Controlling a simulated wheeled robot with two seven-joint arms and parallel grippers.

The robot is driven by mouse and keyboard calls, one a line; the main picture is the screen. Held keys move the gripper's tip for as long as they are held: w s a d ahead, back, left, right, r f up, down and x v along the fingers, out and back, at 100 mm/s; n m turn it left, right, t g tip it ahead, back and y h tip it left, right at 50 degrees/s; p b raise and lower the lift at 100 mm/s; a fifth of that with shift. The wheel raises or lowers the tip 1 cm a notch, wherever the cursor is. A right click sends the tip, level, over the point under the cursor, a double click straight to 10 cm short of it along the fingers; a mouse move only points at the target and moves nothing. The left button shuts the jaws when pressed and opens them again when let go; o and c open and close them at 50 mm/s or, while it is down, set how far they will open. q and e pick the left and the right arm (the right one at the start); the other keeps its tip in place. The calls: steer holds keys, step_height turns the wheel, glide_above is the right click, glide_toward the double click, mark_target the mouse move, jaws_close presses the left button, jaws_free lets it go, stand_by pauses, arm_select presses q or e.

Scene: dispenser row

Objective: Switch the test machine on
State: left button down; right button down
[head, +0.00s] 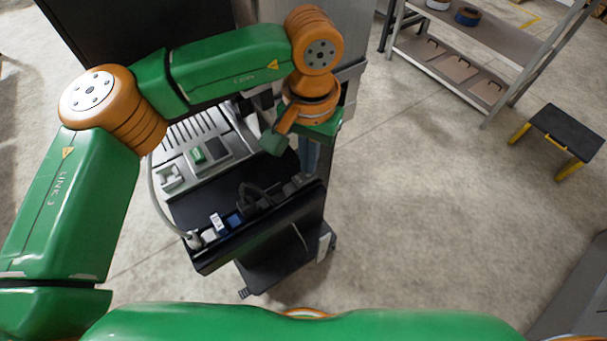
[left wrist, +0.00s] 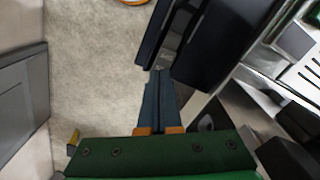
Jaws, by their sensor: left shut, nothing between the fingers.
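The test machine (head: 222,150) appears to be the pale grey unit with dark slots and a small green panel, on the black stand below my left arm. Part of a pale slotted unit (left wrist: 303,72) shows at the right of the left wrist view. I cannot make out a power switch. My left gripper (head: 308,172) points down at the right end of the stand, beside the machine. Its blue-grey fingers (left wrist: 160,74) are shut and empty, close to a black edge in the left wrist view. My right gripper is not in view.
A black tray (head: 255,240) at the stand's front holds several small items and a cable. A grey panel (head: 355,85) stands behind the gripper. A shelf rack (head: 455,65) and a black-topped step stool (head: 565,130) stand at right. The floor between is clear.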

arm_select(q)
steer(key=shift+f+b, duration=0.5)
steer(key=shift+f, duration=0.1)
step_height(320, 180, up, 7)
steer(key=p, duration=0.5)
steer(key=shift+p, duration=0.35)
